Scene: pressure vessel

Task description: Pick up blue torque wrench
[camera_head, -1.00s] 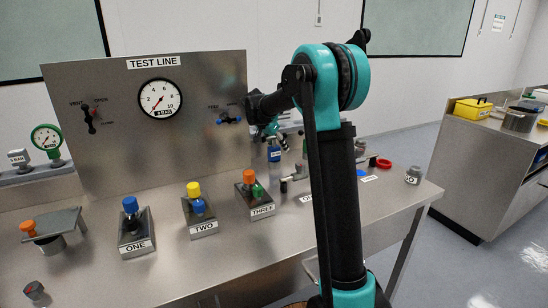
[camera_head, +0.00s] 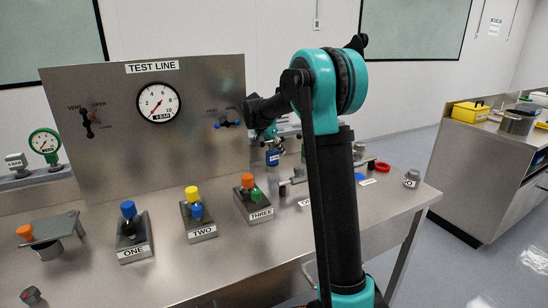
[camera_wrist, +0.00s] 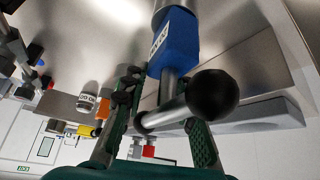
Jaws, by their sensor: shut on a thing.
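The blue torque wrench (camera_wrist: 178,45) shows in the wrist view as a blue block with a white label. It has a grey shaft and a crossbar ending in a black ball. My gripper (camera_wrist: 160,108) is shut on the wrench, with one dark green finger on each side of its shaft and crossbar. In the head view the blue wrench (camera_head: 272,158) is small, at the bench's back, below my gripper (camera_head: 268,136). I cannot tell whether its lower end touches anything.
The steel panel (camera_head: 100,120) with a gauge stands left of my gripper. Blocks labelled ONE (camera_head: 133,238), TWO (camera_head: 198,216) and THREE (camera_head: 253,200) stand on the bench. A red ring (camera_head: 382,168) lies to the right.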

